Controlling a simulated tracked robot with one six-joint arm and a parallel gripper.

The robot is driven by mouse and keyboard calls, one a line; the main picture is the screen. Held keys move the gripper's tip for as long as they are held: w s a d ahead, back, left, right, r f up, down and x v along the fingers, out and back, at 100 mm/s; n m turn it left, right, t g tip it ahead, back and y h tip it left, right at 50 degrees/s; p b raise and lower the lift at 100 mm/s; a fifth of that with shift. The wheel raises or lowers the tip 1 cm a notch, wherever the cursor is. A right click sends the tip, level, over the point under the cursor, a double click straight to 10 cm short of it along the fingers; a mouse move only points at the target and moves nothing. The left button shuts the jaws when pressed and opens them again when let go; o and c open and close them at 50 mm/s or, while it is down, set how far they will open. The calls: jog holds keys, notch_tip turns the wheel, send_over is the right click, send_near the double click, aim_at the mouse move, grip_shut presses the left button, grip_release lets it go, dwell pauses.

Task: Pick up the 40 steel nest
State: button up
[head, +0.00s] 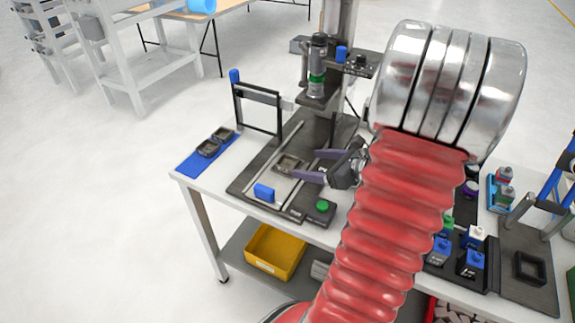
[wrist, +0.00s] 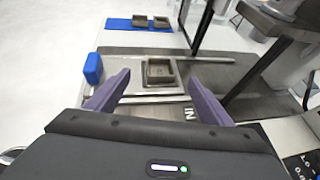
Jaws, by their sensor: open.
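A square, open-topped grey-brown nest (head: 286,163) sits on a light plate of the dark fixture; it also shows in the wrist view (wrist: 160,84). Two similar nests, a nearer one (head: 207,148) and a farther one (head: 223,133), lie on a blue mat (head: 190,165) at the table's left end. No readable label shows which is the 40 steel one. My gripper (head: 308,165) is open, its purple fingers pointing toward the nest on the fixture. In the wrist view my gripper (wrist: 158,79) has that nest between and slightly beyond its fingertips, with nothing held.
A blue block (head: 264,193) stands at the plate's near left, and a green button (head: 322,206) at the fixture's front. A dark upright frame (head: 259,108) and a press column (head: 317,68) rise behind. A dark plate with a square frame (head: 530,267) is at right.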

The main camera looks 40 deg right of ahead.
aim_at(282, 160)
jog(key=shift+x, duration=1.65)
jog(key=shift+w, duration=0.1)
jog(key=shift+x, duration=2.55)
jog(key=shift+f, duration=0.1)
jog(key=shift+d, duration=0.1)
jog(key=shift+c, duration=0.4)
jog(key=c, duration=1.4)
jog(key=shift+r, duration=5.1)
jog(key=shift+c, duration=0.9)
